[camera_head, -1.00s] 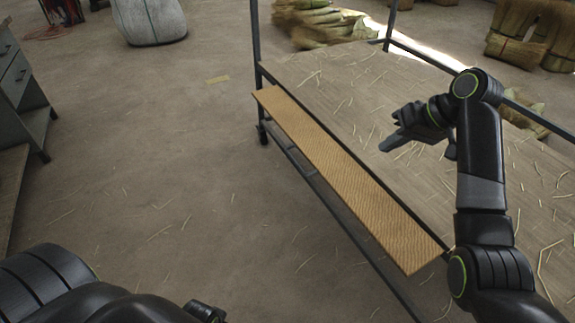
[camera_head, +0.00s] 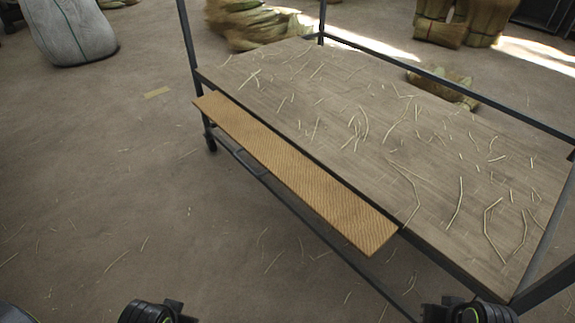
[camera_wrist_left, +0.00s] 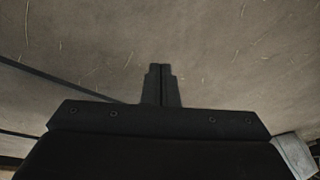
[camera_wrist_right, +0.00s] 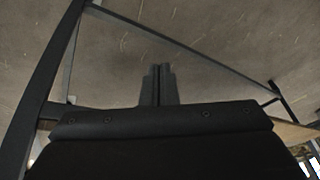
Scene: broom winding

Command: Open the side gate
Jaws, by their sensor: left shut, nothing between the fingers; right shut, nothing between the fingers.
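The side gate (camera_head: 300,180) is a long, narrow yellow-brown wooden panel along the near long side of the cart. It lies folded outward, sticking out from the edge of the cart's bed (camera_head: 400,140). In the left wrist view my left gripper (camera_wrist_left: 161,70) is shut and empty, with bare floor ahead of it. In the right wrist view my right gripper (camera_wrist_right: 157,70) is shut and empty, with dark frame bars and floor around it. In the head view only parts of my arms show at the bottom edge, apart from the panel.
The cart has dark metal posts (camera_head: 188,45) and rails (camera_head: 450,85), with straw scattered on its bed. Straw bundles (camera_head: 250,25) lie behind it, and a pale sack (camera_head: 70,30) stands at the back left.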

